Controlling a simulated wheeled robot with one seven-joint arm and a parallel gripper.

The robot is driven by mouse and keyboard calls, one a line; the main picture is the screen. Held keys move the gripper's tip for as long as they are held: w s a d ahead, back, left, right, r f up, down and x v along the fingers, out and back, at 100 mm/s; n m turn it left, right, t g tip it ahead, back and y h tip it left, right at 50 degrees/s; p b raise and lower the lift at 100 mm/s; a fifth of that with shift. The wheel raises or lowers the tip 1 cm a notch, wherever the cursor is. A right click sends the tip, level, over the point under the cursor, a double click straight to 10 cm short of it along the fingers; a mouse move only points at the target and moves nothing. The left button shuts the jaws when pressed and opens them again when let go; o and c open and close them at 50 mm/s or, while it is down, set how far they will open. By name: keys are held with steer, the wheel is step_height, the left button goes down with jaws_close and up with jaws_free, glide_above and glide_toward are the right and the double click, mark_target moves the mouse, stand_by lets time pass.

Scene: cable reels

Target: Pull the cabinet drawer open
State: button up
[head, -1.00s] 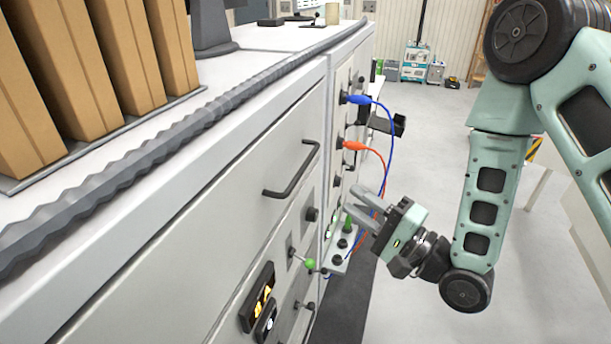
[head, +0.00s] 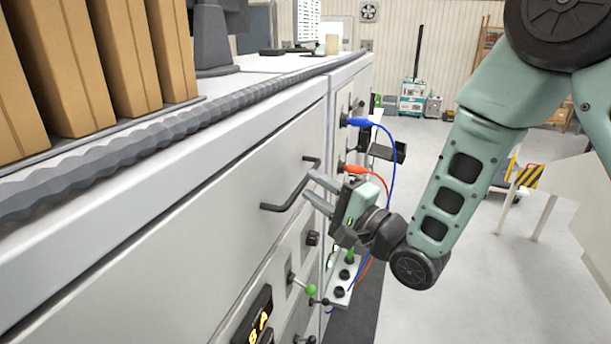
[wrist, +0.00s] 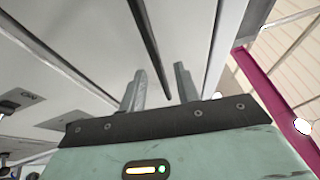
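The cabinet drawer (head: 190,235) has a wide pale front, flush with the cabinet and shut. Its dark bar handle (head: 284,206) runs along the front near the drawer's right end. My gripper (head: 315,190) is at the right end of the handle, fingers pointing at the drawer front. Its two fingers are apart and look empty. I cannot tell whether a fingertip touches the handle. In the wrist view the open fingers (wrist: 158,88) point toward the pale cabinet front, and a dark bar (wrist: 150,50) shows between and beyond them; I cannot tell whether it is the handle.
Blue (head: 358,122) and orange (head: 355,170) plugs with cables hang close behind my gripper. Brown binders (head: 100,60) stand on the cabinet top. Open floor (head: 450,280) lies to the right.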

mark_target(306, 178)
steer(key=shift+p+x, duration=0.5)
steer(key=shift+x, duration=1.15)
jaws_close()
steer(key=shift+w+d+f, duration=0.1)
